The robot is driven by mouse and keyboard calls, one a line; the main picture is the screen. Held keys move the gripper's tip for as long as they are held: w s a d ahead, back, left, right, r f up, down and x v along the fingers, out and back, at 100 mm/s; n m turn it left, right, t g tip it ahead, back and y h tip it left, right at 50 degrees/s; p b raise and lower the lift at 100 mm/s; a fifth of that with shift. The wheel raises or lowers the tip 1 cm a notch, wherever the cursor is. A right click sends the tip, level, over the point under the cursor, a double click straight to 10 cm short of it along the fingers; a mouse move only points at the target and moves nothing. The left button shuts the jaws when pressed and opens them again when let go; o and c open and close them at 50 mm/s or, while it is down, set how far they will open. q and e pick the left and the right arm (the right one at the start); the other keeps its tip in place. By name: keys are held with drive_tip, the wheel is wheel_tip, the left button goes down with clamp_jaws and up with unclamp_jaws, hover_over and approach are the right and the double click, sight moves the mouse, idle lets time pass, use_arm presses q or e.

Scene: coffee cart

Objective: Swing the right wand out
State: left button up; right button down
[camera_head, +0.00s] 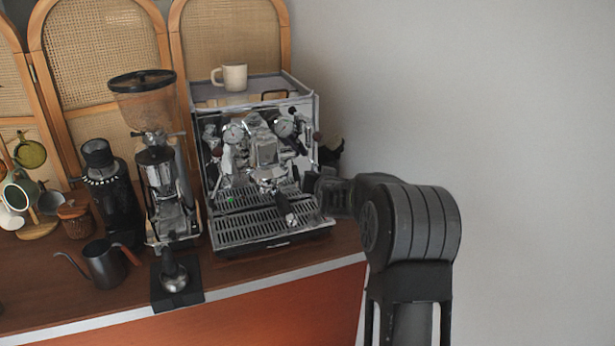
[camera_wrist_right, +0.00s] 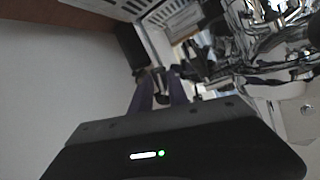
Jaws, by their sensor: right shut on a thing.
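The espresso machine (camera_head: 258,232) stands at the right end of the counter, its chrome front facing me. The right wand (camera_head: 316,152) is at the machine's right front edge, thin and partly lost against the frame. My right gripper (camera_head: 322,176) is beside that edge, mostly hidden behind my own arm. In the right wrist view my right gripper (camera_wrist_right: 160,76) has its fingers close together on a small part at the machine's side; the hold is dim and partly hidden. My left gripper is not in view.
A portafilter (camera_head: 284,208) juts from the machine's front. A cream mug (camera_head: 234,77) sits on its top. The grinder (camera_head: 165,190), a tamper (camera_head: 174,277) on a black mat and a dark kettle (camera_head: 104,264) stand to the left.

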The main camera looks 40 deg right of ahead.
drive_tip(key=shift+s+r, duration=0.1)
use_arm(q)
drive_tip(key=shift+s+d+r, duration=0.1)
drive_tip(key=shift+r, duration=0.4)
use_arm(e)
drive_tip(key=c, duration=1.6)
unclamp_jaws()
drive_tip(key=shift+o, duration=0.2)
use_arm(q)
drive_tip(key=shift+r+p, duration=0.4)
drive_tip(key=shift+p, duration=0.15)
use_arm(e)
drive_tip(key=v, duration=0.7)
drive_tip(key=shift+s+a+r, duration=0.2)
drive_tip(key=shift+s+a, duration=0.05)
